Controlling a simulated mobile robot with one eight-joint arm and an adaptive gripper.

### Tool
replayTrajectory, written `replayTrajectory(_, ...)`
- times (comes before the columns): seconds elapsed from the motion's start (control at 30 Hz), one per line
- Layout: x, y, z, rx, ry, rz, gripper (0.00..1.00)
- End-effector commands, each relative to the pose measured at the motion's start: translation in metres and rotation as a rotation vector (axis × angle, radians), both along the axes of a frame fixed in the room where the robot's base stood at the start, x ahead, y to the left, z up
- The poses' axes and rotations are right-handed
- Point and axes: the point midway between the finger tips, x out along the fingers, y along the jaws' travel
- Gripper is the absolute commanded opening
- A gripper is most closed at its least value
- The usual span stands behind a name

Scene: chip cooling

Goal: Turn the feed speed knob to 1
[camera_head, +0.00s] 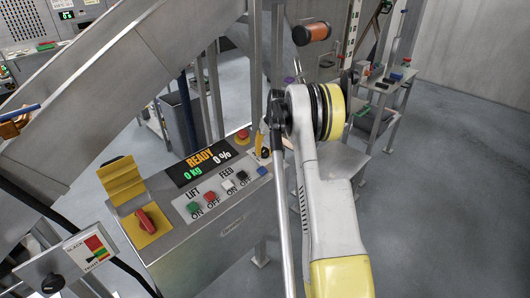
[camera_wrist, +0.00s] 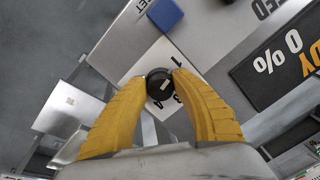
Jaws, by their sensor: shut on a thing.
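The feed speed knob (camera_wrist: 158,82) is small, round and black with a pale mark on top. In the wrist view it sits between the tips of my gripper's two yellow fingers (camera_wrist: 160,84), which are shut on it. The digit 1 is printed up and right of the knob, with 3 and 4 below it, partly covered by a finger. I cannot tell which digit the mark points to. In the head view my gripper (camera_head: 263,148) is at the right end of the control panel (camera_head: 228,215), and the knob is mostly hidden.
The panel display (camera_head: 205,163) reads READY, 0 kg, 0 %. Lift and feed buttons lie below it, with a blue button (camera_head: 262,171) near my gripper. A red stop button (camera_head: 243,134) is behind. A red rotary switch (camera_head: 146,219) is at the panel's left.

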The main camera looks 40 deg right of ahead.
Motion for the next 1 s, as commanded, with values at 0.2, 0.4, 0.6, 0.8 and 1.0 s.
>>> replayTrajectory(0.2, 0.0, 0.0, -0.001, 0.0, 0.001, 0.0, 0.55)
replayTrajectory(0.4, 0.0, 0.0, 0.0, 0.0, 0.0, -0.001, 0.55)
replayTrajectory(0.6, -0.003, -0.001, 0.013, 0.0, 0.0, -0.001, 0.55)
replayTrajectory(0.8, -0.012, -0.004, 0.055, 0.0, 0.0, -0.002, 0.55)
replayTrajectory(1.0, -0.021, -0.007, 0.094, 0.001, 0.001, -0.001, 0.55)
